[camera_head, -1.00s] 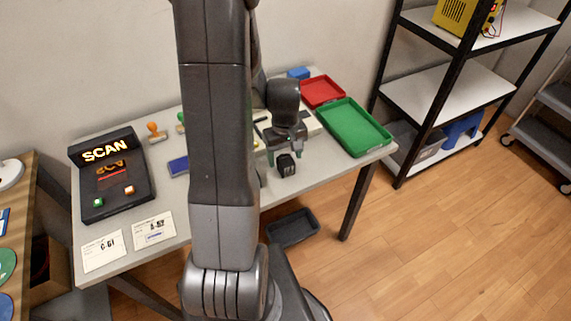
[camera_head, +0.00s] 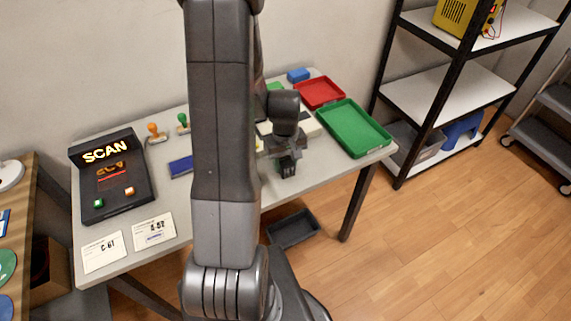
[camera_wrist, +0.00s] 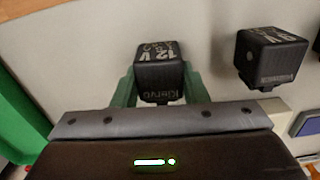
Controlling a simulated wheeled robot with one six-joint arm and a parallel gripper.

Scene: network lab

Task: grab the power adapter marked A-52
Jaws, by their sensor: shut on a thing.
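A black power adapter (camera_wrist: 160,78) stands between the green fingertips of my gripper (camera_wrist: 160,88) in the wrist view. Its top shows "12 V" with a smaller line that I cannot read surely, and its front shows "Kiervo". My gripper is shut on this adapter. In the head view, my gripper (camera_head: 287,164) is low over the table's front right part, and the adapter is mostly hidden by the fingers. A second black adapter (camera_wrist: 271,57), marked "9 V", stands apart to the right in the wrist view.
The grey table (camera_head: 325,160) also holds a green tray (camera_head: 355,127), a red tray (camera_head: 320,92) and a black SCAN station (camera_head: 112,175). Two paper cards (camera_head: 104,252) (camera_head: 154,231) lie at its front left. A dark bin (camera_head: 293,228) is on the floor below.

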